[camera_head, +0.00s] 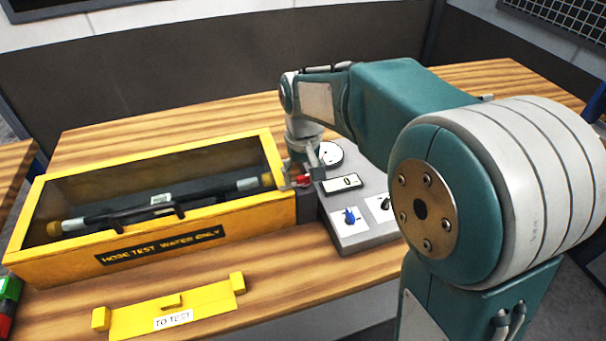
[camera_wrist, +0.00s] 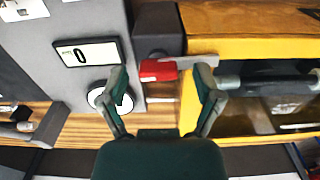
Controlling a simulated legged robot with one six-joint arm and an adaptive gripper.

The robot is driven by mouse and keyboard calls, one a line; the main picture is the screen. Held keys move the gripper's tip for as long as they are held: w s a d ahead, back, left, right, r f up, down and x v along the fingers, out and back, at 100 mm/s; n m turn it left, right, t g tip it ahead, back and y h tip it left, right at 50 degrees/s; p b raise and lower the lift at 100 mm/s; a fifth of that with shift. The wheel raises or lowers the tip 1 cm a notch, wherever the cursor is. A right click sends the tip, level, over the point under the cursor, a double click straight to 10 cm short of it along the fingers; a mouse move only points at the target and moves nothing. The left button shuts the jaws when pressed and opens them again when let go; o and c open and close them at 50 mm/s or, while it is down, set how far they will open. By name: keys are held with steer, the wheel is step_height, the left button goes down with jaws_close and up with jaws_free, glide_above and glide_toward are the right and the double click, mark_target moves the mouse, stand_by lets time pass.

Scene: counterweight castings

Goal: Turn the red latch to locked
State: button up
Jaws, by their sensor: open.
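The red latch (camera_head: 301,180) is at the right end of the yellow hose box (camera_head: 150,245), beside the grey panel. In the wrist view the red latch (camera_wrist: 158,70) shows between my fingertips, with a light metal bar (camera_wrist: 199,61) running right from it over the box's yellow edge. My gripper (camera_wrist: 160,80) is open, with one finger on each side of the latch. I cannot tell whether either finger touches it. In the head view my gripper (camera_head: 310,165) is above the latch and partly hides it.
The grey panel (camera_head: 350,222) carries a display reading 0 (camera_head: 343,184), a white round dial (camera_head: 330,154) and picture labels. A hose (camera_head: 160,208) lies in the box. A yellow "TO TEST" holder (camera_head: 170,308) is on the wooden table in front.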

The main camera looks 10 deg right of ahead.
mark_target(304, 175)
step_height(304, 175, up, 12)
stand_by(0.4)
steer(key=shift+f, duration=0.15)
steer(key=shift+n, duration=0.4)
step_height(304, 175, down, 12)
steer(key=shift+r, duration=0.15)
steer(key=c, duration=1.1)
